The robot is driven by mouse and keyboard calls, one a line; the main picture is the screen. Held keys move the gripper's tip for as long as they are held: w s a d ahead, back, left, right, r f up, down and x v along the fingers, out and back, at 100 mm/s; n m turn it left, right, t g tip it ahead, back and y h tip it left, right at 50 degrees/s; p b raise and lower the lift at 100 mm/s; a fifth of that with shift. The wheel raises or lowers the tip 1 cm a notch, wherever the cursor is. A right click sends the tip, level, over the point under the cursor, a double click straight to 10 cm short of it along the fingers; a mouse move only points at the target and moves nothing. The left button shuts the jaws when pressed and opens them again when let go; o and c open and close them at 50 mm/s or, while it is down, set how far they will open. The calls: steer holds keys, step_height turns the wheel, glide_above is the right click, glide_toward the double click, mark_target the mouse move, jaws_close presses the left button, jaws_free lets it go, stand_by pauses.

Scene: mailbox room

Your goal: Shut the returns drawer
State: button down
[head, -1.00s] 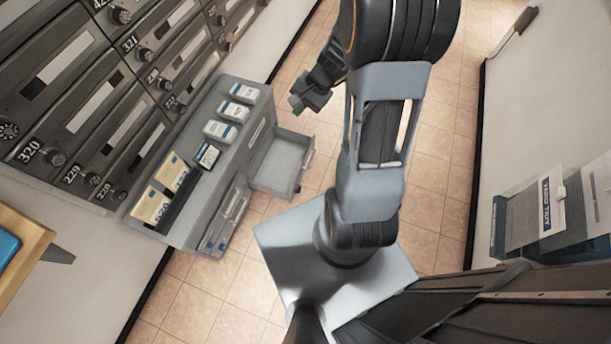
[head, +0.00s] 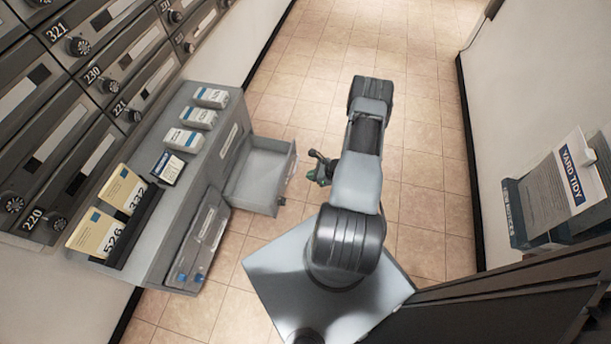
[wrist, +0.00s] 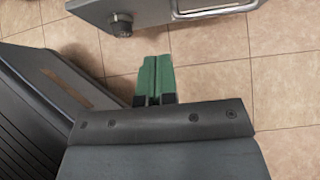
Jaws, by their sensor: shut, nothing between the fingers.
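A grey drawer (head: 262,170) stands pulled out from the side of the low grey cabinet (head: 172,225) in the head view. It looks empty, and I cannot read its label. Its front has a small dark knob (head: 281,201). In the wrist view, a grey panel with a knob (wrist: 120,25), likely this drawer's front, crosses the top edge. My gripper (head: 322,170) is just right of the drawer front, apart from it. Its green fingertips (wrist: 154,62) are together and empty, pointing toward the panel with tile floor showing between.
A second drawer front (head: 200,240) on the cabinet sits closed. Boxes (head: 198,118) and yellow cards (head: 121,190) stand on the cabinet top. Mailboxes (head: 110,60) line the left wall. A leaflet holder (head: 550,195) is on the right wall. Tiled floor beyond is clear.

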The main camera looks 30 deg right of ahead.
mark_target(283, 178)
steer(key=b+x, duration=0.1)
steer(key=x, duration=0.2)
steer(key=b+x, duration=0.1)
steer(key=x, duration=0.2)
steer(key=r+b+x, duration=0.1)
steer(key=x, duration=0.2)
steer(key=shift+w+a+f, duration=0.15)
steer(key=shift+w+a, duration=0.35)
steer(key=shift+a, duration=0.1)
steer(key=shift+w+a, duration=0.6)
steer(key=shift+w, duration=0.05)
steer(key=shift+w+b, duration=0.1)
steer(key=shift+b, duration=0.25)
